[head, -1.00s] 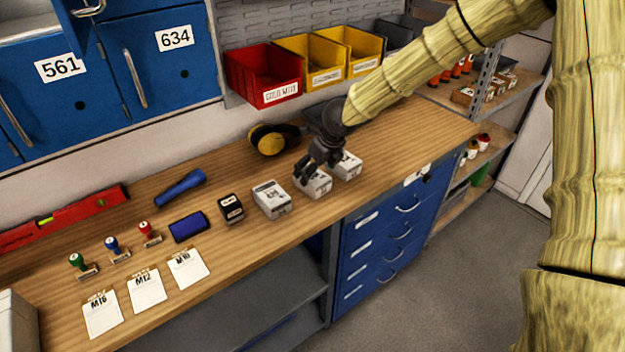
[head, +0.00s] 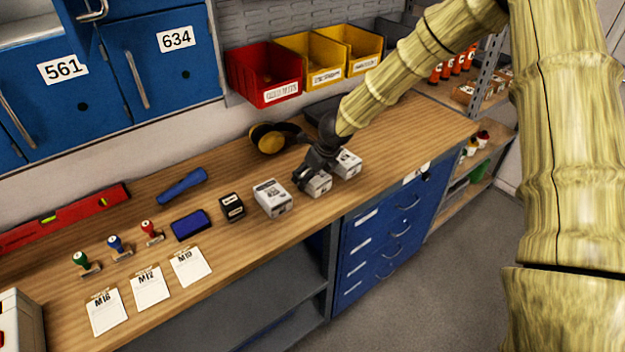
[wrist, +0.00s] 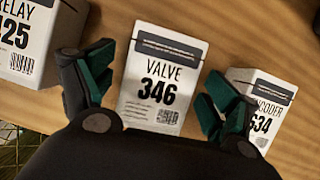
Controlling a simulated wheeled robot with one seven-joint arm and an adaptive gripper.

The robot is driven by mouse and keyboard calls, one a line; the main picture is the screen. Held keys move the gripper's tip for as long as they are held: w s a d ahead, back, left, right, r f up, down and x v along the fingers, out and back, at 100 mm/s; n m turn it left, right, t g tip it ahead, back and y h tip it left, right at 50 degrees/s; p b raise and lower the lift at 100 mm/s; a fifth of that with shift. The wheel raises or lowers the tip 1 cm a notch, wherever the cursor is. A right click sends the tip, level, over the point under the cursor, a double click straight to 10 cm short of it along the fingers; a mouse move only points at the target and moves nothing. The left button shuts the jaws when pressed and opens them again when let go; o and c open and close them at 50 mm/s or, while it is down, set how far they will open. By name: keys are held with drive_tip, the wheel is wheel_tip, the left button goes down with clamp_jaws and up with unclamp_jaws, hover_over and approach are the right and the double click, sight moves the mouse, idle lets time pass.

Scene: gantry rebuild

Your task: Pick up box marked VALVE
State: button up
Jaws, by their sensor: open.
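The white box marked VALVE 346 (wrist: 160,82) stands on the bench between the fingers in the wrist view. In the head view the same box (head: 319,187) is the middle one of three white boxes, partly hidden by my gripper. My gripper (wrist: 155,88) is open, with one green-padded finger on each side of the VALVE box. A gap shows between the left finger and the box; the right finger is close to the box's edge, and I cannot tell whether it touches. In the head view my gripper (head: 308,180) is low over the box.
The RELAY box (wrist: 30,40) is close on the left, and the ENCODER box (wrist: 262,105) close on the right. Yellow-black ear defenders (head: 268,138) lie behind. A small black box (head: 231,207) is further left. The bench front edge is close to the boxes.

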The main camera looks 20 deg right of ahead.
drive_tip(key=shift+f, duration=0.2)
idle(0.4)
drive_tip(key=c, duration=1.3)
